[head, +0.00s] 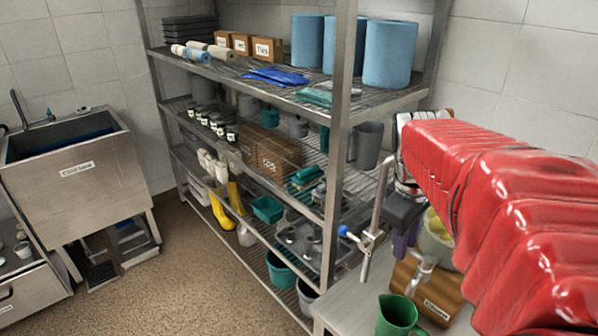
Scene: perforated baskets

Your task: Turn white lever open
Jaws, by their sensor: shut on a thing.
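A pale whitish lever-like fitting (422,270) stands by a labelled wooden block (428,290) on the steel table at the lower right of the head view. A thin metal pipe with a valve (370,240) and a blue-tipped handle (344,231) stands just left of it. My gripper (405,215) is dark and hangs at the end of my red-sleeved arm, close above these fittings and behind the pipe. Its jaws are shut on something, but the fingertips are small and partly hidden. I cannot make out the contact or how far the lever is turned.
A green jug (397,316) stands at the table's front. A pale round container (436,240) is partly hidden behind my arm. A wire shelving rack (340,130) with bins, boxes and blue rolls rises close to the left. A steel sink (80,180) is far left. Floor between is clear.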

